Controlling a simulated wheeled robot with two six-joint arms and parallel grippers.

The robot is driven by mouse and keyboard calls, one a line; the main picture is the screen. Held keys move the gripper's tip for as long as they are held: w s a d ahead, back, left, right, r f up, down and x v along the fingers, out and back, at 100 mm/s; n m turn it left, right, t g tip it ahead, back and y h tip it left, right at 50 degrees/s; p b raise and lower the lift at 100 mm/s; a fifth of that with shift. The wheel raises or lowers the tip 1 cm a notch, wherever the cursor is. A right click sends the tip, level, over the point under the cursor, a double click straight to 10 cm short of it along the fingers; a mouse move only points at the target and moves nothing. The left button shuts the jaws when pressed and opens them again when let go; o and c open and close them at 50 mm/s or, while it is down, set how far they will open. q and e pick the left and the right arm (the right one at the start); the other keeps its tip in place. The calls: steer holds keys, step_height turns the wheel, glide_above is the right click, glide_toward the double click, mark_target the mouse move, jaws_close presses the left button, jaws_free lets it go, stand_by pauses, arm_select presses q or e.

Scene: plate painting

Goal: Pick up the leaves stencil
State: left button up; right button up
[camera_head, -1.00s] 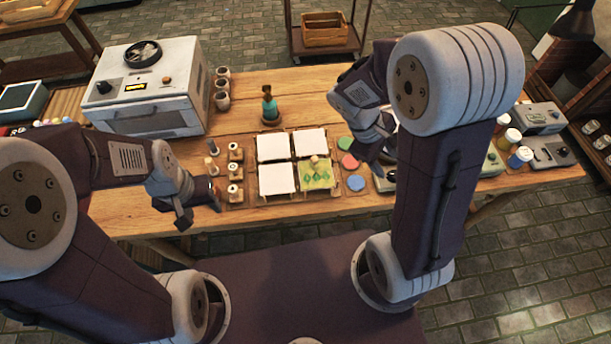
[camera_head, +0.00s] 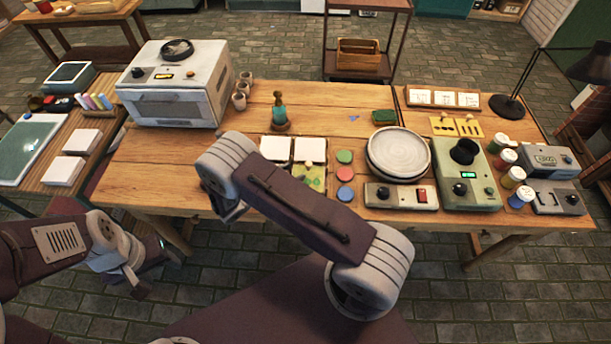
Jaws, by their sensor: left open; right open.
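The leaves stencil (camera_head: 309,174) is a yellow-green sheet with green leaf shapes and a small pale knob. It lies at the front right of a group of white tiles (camera_head: 307,149) on the table. My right forearm hides part of it. My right gripper (camera_head: 231,211) is at the table's front edge, left of the stencil and apart from it; its fingers are mostly hidden by the wrist. My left gripper (camera_head: 140,286) is low at the left, in front of the table, empty and far from the stencil.
Colored discs (camera_head: 345,173) lie right of the stencil. A round plate (camera_head: 399,155) sits behind a control box (camera_head: 400,197). A kiln (camera_head: 175,85) stands back left.

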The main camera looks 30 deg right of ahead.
mark_target(306, 166)
steer(key=d, duration=0.2)
steer(key=shift+w+d+f, duration=0.15)
steer(key=shift+d+f, duration=0.15)
steer(key=shift+w+d+f+p, duration=0.2)
steer(key=shift+d+p, duration=0.1)
steer(key=p+x, duration=0.1)
steer(key=x, duration=0.4)
steer(key=c, duration=0.7)
jaws_close()
